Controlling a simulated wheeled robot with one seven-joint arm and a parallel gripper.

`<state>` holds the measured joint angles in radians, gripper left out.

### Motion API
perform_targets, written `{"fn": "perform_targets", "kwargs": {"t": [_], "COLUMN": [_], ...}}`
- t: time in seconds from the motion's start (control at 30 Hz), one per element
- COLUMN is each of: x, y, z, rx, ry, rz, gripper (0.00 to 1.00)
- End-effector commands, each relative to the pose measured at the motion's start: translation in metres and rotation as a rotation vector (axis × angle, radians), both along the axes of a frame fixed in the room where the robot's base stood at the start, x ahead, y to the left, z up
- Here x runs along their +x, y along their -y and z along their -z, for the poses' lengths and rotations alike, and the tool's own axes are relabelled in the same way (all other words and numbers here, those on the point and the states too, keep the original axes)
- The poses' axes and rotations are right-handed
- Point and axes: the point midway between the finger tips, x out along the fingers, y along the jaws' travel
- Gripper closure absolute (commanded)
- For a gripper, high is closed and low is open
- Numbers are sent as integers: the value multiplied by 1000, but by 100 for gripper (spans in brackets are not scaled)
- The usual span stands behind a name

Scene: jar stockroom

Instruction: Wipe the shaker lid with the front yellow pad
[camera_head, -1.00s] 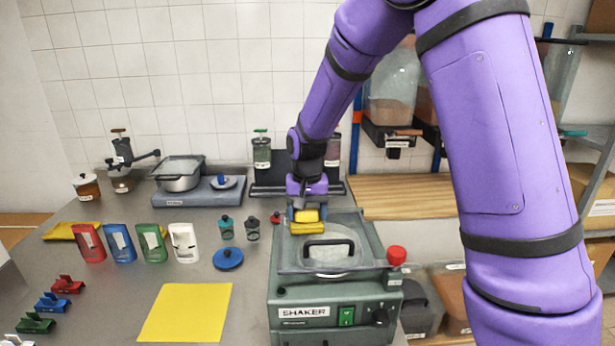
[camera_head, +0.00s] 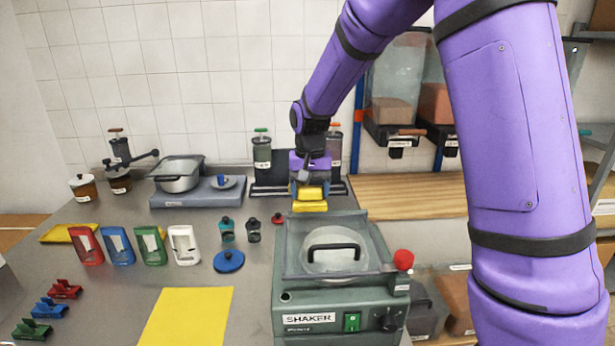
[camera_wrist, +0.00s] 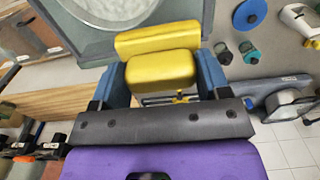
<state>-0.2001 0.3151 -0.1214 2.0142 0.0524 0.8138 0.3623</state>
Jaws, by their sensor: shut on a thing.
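My gripper (camera_head: 310,190) is shut on the yellow pad (camera_head: 310,205), which has a raised grip block above a flat base. The pad also shows between the blue fingers in the wrist view (camera_wrist: 160,65). It is at the back edge of the shaker (camera_head: 335,290), just behind its lid (camera_head: 333,250). The lid is a clear, framed cover with a black handle. I cannot tell whether the pad touches the lid's rear edge. In the wrist view the lid's frame (camera_wrist: 75,40) lies beyond the pad.
A yellow sheet (camera_head: 187,318) lies flat left of the shaker. Red, blue, green and white holders (camera_head: 150,245) stand in a row. A blue lid (camera_head: 229,261) and small jars (camera_head: 227,230) sit near the shaker's left. A red knob (camera_head: 403,260) juts from its right side.

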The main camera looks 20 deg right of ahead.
Motion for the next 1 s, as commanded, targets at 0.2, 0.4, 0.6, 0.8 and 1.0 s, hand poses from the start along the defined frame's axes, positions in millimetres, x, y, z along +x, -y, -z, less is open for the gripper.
{"fn": "perform_targets", "kwargs": {"t": [0.2,0.4,0.6,0.8,1.0], "x": [0,0,0,0,0], "y": [6,9,10,10,10], "z": [-20,-34,-36,-36,-36], "rx": [0,0,-1,-1,-1], "ry": [0,0,-1,-1,-1], "rz": [2,2,1,1,1], "gripper": [52,52,52,52,52]}}
